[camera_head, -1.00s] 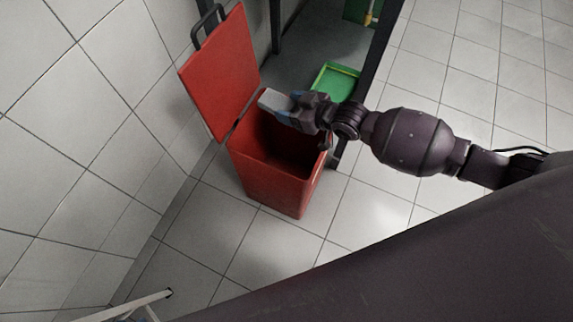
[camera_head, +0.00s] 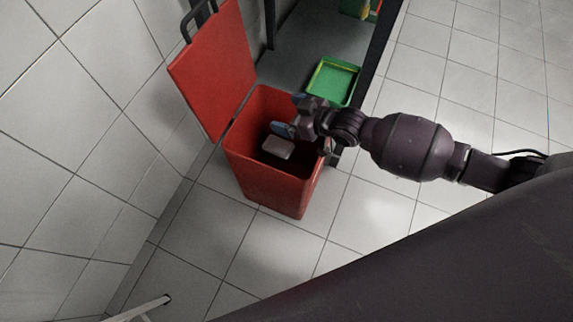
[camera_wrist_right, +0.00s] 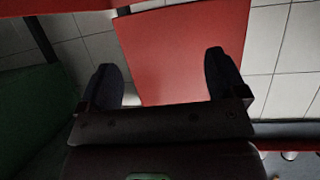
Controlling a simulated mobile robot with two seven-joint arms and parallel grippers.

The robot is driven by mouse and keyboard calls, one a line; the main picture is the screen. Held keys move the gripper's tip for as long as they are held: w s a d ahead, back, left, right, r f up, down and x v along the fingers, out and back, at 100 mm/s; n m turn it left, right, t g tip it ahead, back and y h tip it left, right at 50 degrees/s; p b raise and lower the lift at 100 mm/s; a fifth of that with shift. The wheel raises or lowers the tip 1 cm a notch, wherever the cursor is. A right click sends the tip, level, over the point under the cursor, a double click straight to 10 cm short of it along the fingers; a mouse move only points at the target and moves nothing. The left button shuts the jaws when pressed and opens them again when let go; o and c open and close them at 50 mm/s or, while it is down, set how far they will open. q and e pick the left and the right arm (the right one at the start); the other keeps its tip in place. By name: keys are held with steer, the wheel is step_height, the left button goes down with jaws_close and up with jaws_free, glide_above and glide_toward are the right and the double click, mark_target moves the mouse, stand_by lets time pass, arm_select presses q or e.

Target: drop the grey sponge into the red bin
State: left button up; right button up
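The grey sponge (camera_head: 278,147) is inside the red bin (camera_head: 266,181) in the head view, below the rim and apart from the gripper. Whether it is still falling or resting cannot be told. The bin stands on the floor with its red lid (camera_head: 212,70) swung open against the wall side. My right gripper (camera_head: 287,115) is above the bin's opening, open and empty. In the right wrist view its two fingers (camera_wrist_right: 163,80) are spread wide with nothing between them, and the red lid (camera_wrist_right: 182,50) shows beyond. My left gripper is not in view.
A dark shelf or bench with a green tray (camera_head: 333,81) stands behind the bin. A tiled wall (camera_head: 80,130) is at the left. Open tiled floor (camera_head: 390,210) lies to the right. A pale rail (camera_head: 140,309) shows at the bottom left.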

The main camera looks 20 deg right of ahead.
arm_select(q)
steer(key=p, duration=0.1)
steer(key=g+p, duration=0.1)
steer(key=p, duration=0.1)
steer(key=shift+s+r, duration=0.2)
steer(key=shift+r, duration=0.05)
arm_select(e)
steer(key=v, duration=1.1)
